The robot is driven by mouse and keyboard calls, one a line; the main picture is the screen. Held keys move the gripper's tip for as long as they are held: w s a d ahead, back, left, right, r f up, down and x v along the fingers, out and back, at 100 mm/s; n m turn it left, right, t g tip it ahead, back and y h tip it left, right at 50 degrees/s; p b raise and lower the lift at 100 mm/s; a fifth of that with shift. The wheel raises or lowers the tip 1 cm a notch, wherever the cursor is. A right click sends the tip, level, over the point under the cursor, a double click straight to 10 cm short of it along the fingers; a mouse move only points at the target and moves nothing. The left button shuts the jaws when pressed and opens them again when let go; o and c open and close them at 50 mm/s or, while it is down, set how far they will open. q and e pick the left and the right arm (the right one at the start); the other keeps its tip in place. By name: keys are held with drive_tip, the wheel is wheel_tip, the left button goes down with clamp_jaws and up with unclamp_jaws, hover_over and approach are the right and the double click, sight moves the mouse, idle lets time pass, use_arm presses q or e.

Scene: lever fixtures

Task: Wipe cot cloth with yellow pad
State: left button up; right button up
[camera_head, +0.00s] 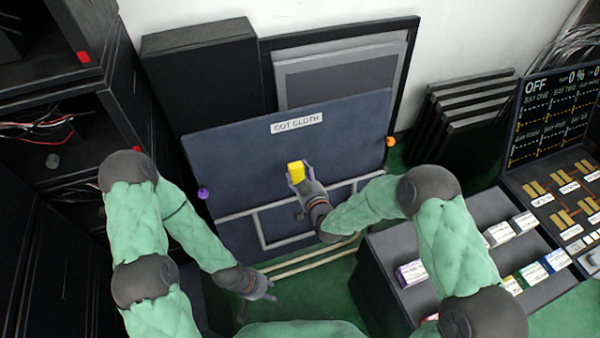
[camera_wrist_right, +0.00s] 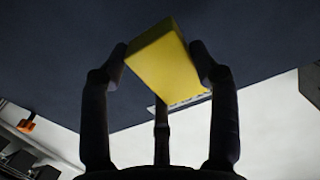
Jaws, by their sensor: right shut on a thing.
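The cot cloth (camera_head: 240,145) is a dark blue upright panel with a white "COT CLOTH" label near its top edge. My right gripper (camera_head: 298,178) is shut on the yellow pad (camera_head: 296,170) in front of the cloth's middle, below the label. In the right wrist view the pad (camera_wrist_right: 165,58) sits between the fingers, with the dark cloth (camera_wrist_right: 60,60) behind it. I cannot tell whether the pad touches the cloth. My left gripper (camera_head: 268,290) hangs low at the bottom, apart from the cloth; its fingers are too small to read.
A purple knob (camera_head: 204,193) and an orange knob (camera_head: 390,141) sit at the cloth's sides. A pale rail frame (camera_head: 262,232) runs across its lower part. A dark bench with small boxes (camera_head: 410,273) stands at right. Black racks (camera_head: 60,100) stand at left. Green floor shows between.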

drive_tip(key=shift+p+v, duration=0.35)
drive_tip(key=shift+v, duration=1.2)
drive_tip(key=shift+w, duration=0.1)
